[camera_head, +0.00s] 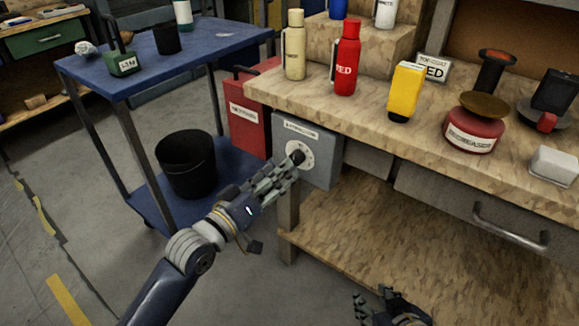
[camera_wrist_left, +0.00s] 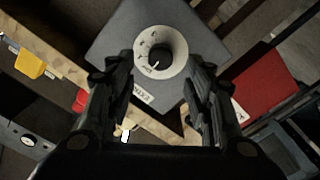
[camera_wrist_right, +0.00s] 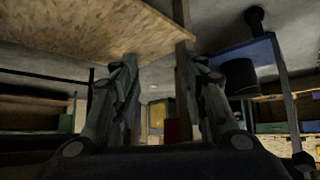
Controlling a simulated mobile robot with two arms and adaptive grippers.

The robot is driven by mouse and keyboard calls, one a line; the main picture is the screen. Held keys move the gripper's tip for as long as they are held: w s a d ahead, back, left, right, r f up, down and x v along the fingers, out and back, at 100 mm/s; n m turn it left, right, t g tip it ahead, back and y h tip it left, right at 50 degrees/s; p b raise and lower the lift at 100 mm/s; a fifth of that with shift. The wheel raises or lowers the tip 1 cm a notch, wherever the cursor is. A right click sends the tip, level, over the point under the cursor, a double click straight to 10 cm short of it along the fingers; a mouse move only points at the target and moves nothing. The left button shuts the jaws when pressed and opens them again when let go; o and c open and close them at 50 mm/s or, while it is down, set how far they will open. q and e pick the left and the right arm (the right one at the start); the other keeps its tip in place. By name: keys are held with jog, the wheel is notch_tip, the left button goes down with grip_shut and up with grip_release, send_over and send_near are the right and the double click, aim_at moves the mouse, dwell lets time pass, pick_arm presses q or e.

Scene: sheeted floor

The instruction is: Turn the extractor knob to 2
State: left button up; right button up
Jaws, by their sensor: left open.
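The extractor control is a grey box (camera_head: 323,172) under the workbench's left edge, with a white round dial (camera_head: 306,148) and a dark knob (camera_head: 298,157). In the left wrist view the dial (camera_wrist_left: 143,52) faces me, its dark knob (camera_wrist_left: 160,58) at the centre. Small marks ring the dial; the numbers and setting are too small to read surely. My left gripper (camera_head: 288,171) is open in front of the box; its fingers (camera_wrist_left: 160,82) stand either side of the dial's line, apart from the knob. My right gripper (camera_head: 376,298) is open and empty, low by the bench's lower shelf.
A red box (camera_head: 247,125) stands left of the grey box. A blue cart (camera_head: 200,55) with a black bin (camera_head: 187,170) is further left. Bottles, a yellow container (camera_head: 404,88) and a red-based item (camera_head: 472,130) stand on the workbench (camera_head: 430,130). A drawer handle (camera_head: 510,232) juts out at right.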

aim_at(293, 160)
pick_arm(q)
jog(key=x, duration=0.3)
jog(key=shift+w+d+f+b, duration=0.1)
jog(key=shift+w+d+b, duration=0.05)
jog(key=shift+w+b, duration=0.2)
jog(key=shift+w+d, duration=0.4)
jog(key=shift+w, duration=0.05)
pick_arm(e)
jog(key=w+r+t, duration=0.1)
jog(key=w+a+r+t, duration=0.1)
jog(key=w+r+t, duration=0.1)
jog(key=w+r, duration=0.1)
jog(key=shift+a+y, duration=0.35)
jog(key=shift+y, duration=0.05)
pick_arm(q)
jog(key=c, duration=1.1)
